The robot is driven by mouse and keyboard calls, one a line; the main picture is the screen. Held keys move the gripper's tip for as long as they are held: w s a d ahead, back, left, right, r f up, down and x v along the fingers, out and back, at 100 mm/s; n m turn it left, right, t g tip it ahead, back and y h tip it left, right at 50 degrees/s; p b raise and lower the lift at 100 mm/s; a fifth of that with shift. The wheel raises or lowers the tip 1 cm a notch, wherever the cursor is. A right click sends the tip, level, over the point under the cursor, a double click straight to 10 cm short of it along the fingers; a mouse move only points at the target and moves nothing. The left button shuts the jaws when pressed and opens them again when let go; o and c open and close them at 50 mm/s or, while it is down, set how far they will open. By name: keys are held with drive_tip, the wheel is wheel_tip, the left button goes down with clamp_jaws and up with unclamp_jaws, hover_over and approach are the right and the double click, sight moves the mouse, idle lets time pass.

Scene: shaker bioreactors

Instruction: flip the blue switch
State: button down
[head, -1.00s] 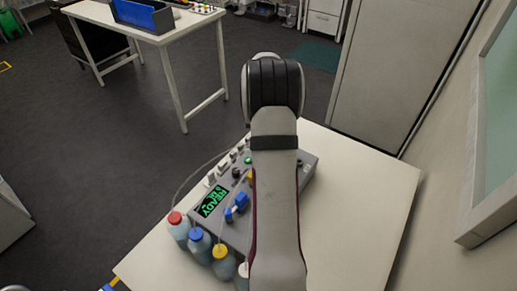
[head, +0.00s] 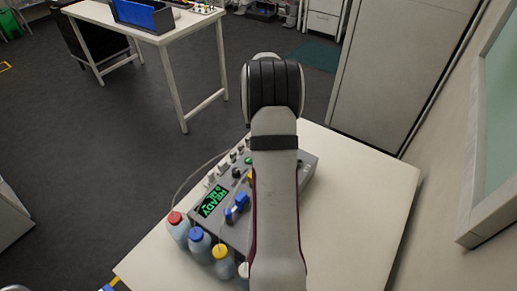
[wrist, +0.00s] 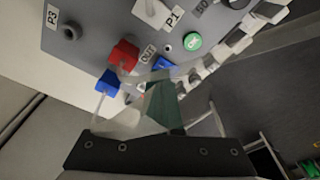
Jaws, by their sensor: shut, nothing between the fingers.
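The grey device (head: 305,170) stands on the white table, with a lit green display (head: 212,201) reading READY. A blue switch-like part (head: 236,207) is beside the display in the head view. In the wrist view the grey panel (wrist: 215,20) carries a red part (wrist: 123,53), a blue part (wrist: 108,83) below it, a second small blue part (wrist: 165,64) and a green button (wrist: 193,42). I cannot tell which blue part matches the head view. My gripper (wrist: 158,82) is shut and empty, close to these parts; contact is unclear. My arm hides it in the head view.
Several bottles with coloured caps, including red (head: 174,218), blue (head: 196,235) and yellow (head: 220,251), stand along the device's near side. A thin tube runs from them. The white table (head: 355,210) is clear on the right. A wall (head: 440,220) is farther right.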

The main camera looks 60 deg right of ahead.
drive_tip(key=shift+f, duration=0.8)
drive_tip(key=shift+r, duration=3.5)
drive_tip(key=a+r+n+y, duration=0.15)
drive_tip(key=a+r, duration=0.25)
drive_tip(key=a, duration=1)
drive_tip(key=a+r+n+y, duration=0.15)
drive_tip(key=a+r, duration=0.35)
drive_tip(key=a, duration=0.9)
drive_tip(key=s+a+f+n+g, duration=0.1)
drive_tip(key=s+a+f+n, duration=0.1)
drive_tip(key=s+a, duration=1.3)
drive_tip(key=shift+s+a+f+n, duration=0.25)
drive_tip(key=shift+s+n, duration=0.3)
drive_tip(key=shift+n, duration=0.15)
